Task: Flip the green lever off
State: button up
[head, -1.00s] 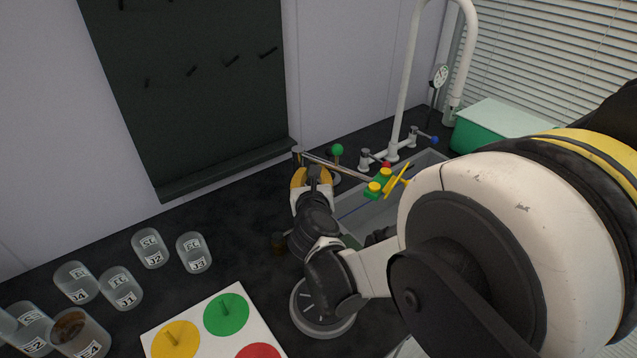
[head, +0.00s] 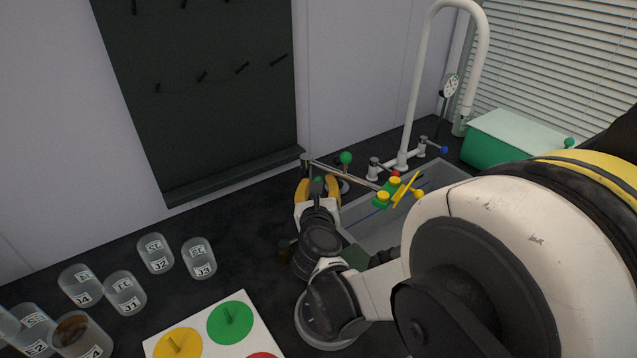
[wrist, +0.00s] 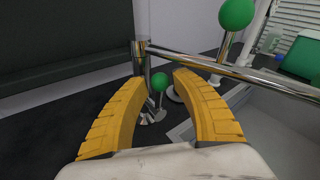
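One green ball knob (head: 346,158) stands on a thin stem behind the metal pipe (head: 345,173) in the head view; it also shows large at the top of the wrist view (wrist: 236,14). A second, lower green ball knob (wrist: 160,82) on a short metal stem shows between my yellow fingertips in the wrist view. I cannot tell which knob is the green lever. My gripper (wrist: 158,77) is open and empty, its fingers apart on either side of the lower knob in the picture; contact cannot be told. In the head view my gripper (head: 318,182) is near the pipe's left end.
The pipe crosses just beyond my fingers and ends at a green and yellow fitting (head: 388,190) over the grey sink (head: 390,232). A white tap (head: 412,110) and green box (head: 500,148) stand behind. Several jars (head: 155,253) and a board with coloured discs (head: 230,322) are at left.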

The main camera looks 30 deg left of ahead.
jog(key=v, duration=1.1)
jog(key=shift+s+d, duration=0.15)
jog(key=shift+s, duration=0.1)
